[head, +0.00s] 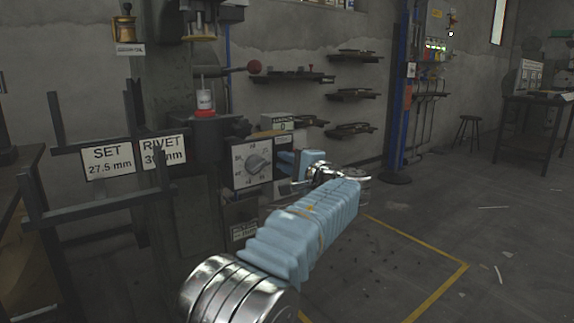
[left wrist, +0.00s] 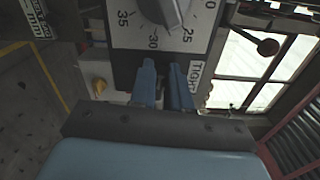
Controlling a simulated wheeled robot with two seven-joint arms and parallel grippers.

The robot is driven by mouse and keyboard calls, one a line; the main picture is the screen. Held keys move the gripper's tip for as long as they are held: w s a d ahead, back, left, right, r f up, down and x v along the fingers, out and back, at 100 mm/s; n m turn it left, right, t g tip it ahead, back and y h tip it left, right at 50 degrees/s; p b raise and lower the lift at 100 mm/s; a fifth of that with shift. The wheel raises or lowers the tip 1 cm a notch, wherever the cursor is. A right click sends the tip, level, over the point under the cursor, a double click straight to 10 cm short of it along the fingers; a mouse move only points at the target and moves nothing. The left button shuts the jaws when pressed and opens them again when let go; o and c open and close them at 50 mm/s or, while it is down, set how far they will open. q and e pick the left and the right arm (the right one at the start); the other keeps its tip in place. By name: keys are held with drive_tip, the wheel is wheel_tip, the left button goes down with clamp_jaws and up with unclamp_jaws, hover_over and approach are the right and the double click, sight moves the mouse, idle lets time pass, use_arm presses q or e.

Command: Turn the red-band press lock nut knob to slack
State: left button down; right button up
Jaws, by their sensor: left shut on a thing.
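The red-band press (head: 205,113) stands left of centre in the head view, with a red ring on its post. Its white dial plate (head: 238,162) carries a grey dial knob (head: 258,162). The dial also shows at the top of the left wrist view, near 25, 30 and 35 (left wrist: 125,35). My left gripper (head: 287,172) is at the plate's right side. In the left wrist view its blue fingers (left wrist: 163,75) are closed beside a TIGHT label (left wrist: 196,72). They hold a dark piece, apparently the lock nut knob, mostly hidden between them. My right gripper is not in view.
Signs reading SET (head: 107,162) and RIVET (head: 163,151) hang on a dark rack at the left. A lever with a red ball (head: 254,67) sticks out above the dial. Open floor lies right.

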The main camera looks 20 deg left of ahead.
use_arm(q)
drive_tip(key=shift+f, duration=0.1)
drive_tip(key=c, duration=1.1)
unclamp_jaws()
drive_tip(key=shift+d, duration=0.1)
drive_tip(key=v, duration=1.3)
drive_tip(key=shift+s+d, duration=0.2)
drive_tip(key=shift+s, duration=0.05)
